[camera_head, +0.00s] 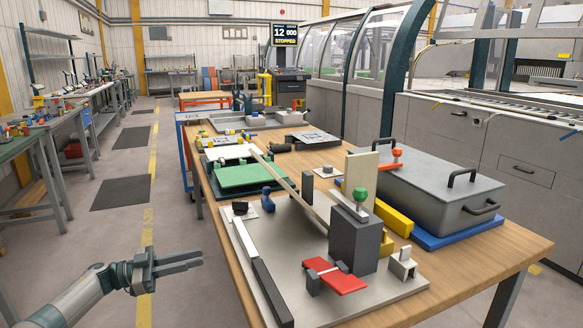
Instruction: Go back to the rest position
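My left gripper (199,258) is at the lower left, over the grey floor and left of the wooden workbench (490,268). Its two fingers point right with a narrow gap between them, and nothing is held. It is apart from the bench and everything on it. My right gripper is not in view.
A grey fixture plate (300,275) with a dark block (353,243) and red clamp (336,275) is on the bench. Behind are a grey lidded box (430,185) and green pad (243,176). The large machine (480,140) stands right.

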